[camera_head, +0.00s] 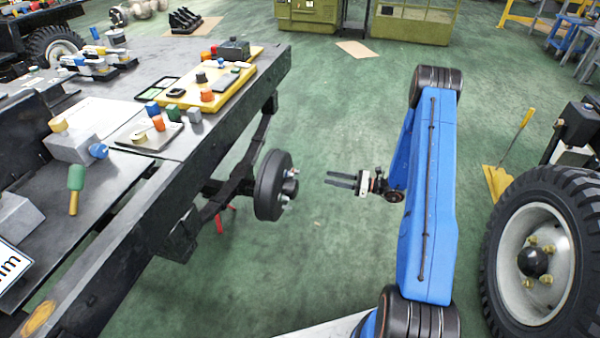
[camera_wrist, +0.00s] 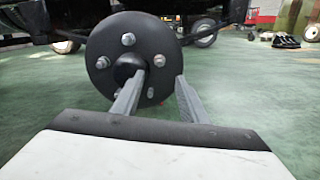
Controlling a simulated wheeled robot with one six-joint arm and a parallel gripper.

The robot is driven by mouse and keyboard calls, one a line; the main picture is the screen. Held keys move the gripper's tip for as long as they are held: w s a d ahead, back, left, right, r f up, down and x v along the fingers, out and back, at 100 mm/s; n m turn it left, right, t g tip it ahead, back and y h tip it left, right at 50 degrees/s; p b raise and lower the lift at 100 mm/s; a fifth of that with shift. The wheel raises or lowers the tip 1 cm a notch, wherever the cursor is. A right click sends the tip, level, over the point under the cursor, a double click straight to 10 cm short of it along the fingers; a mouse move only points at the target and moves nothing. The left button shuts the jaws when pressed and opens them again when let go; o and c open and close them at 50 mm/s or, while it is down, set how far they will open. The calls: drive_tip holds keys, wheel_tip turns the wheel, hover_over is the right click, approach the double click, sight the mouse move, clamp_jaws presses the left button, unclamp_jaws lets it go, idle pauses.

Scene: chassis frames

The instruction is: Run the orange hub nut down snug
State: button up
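The dark wheel hub (camera_head: 268,187) is mounted on the axle at the side of the truck frame, with bright studs or nuts on its face. In the wrist view the hub (camera_wrist: 103,50) faces me, with a dark central boss and several silver studs around it. I see no orange nut on the hub; the boss is partly hidden behind a finger. My gripper (camera_head: 328,179) is to the right of the hub, pointing at it and clear of it. Its two fingers (camera_wrist: 157,88) are apart with nothing between them.
Small orange pieces (camera_head: 158,123) (camera_head: 207,95) lie among other parts on the truck bed; I cannot tell what they are. A yellow tray (camera_head: 228,85) is there too. A large wheel (camera_head: 497,235) stands at the right. The floor between hub and gripper is clear.

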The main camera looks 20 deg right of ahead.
sight(294, 171)
drive_tip(key=x, duration=1.4)
drive_tip(key=shift+a, duration=0.3)
clamp_jaws()
